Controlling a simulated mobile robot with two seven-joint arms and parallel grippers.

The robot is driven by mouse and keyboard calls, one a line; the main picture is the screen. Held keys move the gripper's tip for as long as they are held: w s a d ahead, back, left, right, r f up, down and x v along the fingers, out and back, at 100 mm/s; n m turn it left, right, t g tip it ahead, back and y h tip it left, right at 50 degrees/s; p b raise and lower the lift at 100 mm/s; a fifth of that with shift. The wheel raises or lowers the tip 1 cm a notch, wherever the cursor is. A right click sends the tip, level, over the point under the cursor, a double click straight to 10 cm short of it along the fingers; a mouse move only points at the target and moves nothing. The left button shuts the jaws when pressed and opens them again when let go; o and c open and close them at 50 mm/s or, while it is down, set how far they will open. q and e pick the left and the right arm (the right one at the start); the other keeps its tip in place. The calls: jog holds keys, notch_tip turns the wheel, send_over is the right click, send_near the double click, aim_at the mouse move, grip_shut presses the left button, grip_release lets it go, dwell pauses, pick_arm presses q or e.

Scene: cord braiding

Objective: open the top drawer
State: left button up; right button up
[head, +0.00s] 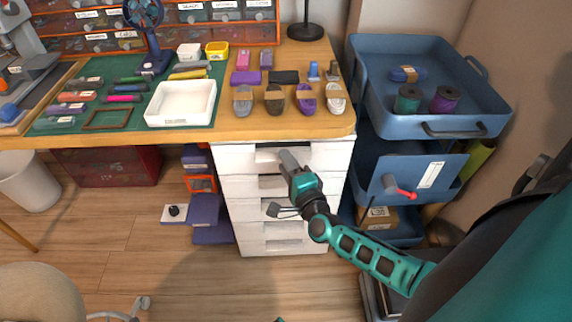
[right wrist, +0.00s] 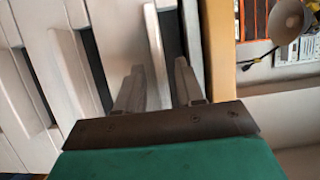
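The white drawer unit (head: 240,218) stands under the wooden worktop, with several drawers stacked in it. Its top drawer (head: 234,158) looks shut and has a handle (head: 268,155) with a dark recess. My right gripper (head: 284,156) is at this handle, partly covering its right part. In the right wrist view its two fingers (right wrist: 158,82) are apart, with a white bar (right wrist: 154,45) of the drawer front between them. Gaps show beside the bar, so I see no firm grip.
The worktop (head: 230,130) overhangs just above the top drawer. A blue trolley (head: 365,105) with spools stands close on the right. Purple boxes (head: 207,210) lie on the floor left of the drawers. The floor (head: 175,265) in front is mostly clear.

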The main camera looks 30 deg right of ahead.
jog(key=shift+w, duration=0.35)
jog(key=shift+c, duration=0.4)
grip_shut()
